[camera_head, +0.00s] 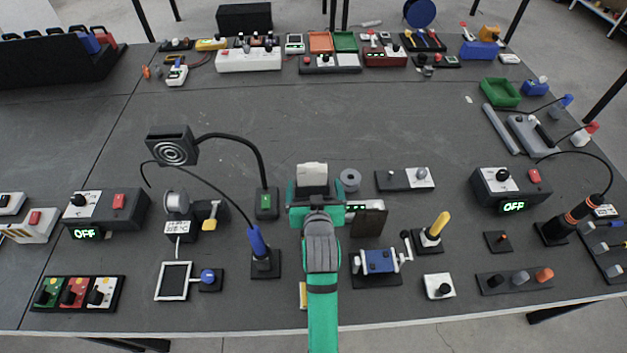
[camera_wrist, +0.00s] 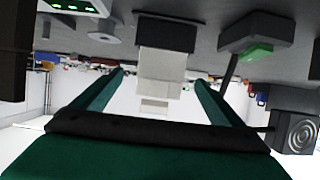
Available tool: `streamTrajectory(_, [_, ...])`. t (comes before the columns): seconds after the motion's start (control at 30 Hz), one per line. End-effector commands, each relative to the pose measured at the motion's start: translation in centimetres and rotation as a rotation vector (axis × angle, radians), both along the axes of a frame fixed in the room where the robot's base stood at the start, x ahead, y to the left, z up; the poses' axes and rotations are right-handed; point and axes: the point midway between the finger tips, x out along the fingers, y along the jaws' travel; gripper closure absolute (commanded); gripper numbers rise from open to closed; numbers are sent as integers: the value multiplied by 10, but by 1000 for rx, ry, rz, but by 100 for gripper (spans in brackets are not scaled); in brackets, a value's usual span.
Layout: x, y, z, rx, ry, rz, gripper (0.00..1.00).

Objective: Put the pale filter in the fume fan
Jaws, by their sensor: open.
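A pale cream block (camera_head: 312,174), which looks like the pale filter, sits upright at a black holder just beyond my wrist. My gripper (camera_head: 314,187) is open, with one finger on each side of the block and visible gaps in the wrist view. The fume fan (camera_head: 172,148) is a dark square head with a spiral grille on a black gooseneck, left of my gripper. Its head also shows in the wrist view (camera_wrist: 299,133).
The fan's base (camera_head: 266,203) with a green switch stands left of my gripper. A grey roll (camera_head: 349,180) sits close on the right. The table's middle is clear.

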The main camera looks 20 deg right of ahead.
Motion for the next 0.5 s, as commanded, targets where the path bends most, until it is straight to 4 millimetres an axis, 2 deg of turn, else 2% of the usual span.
streamTrajectory(0.1, [12, -3, -5, 0, 1, 0, 8])
streamTrajectory(0.27, [18, -6, -9, 0, 0, -1, 8])
streamTrajectory(0.5, [45, -13, -24, 1, 0, -4, 8])
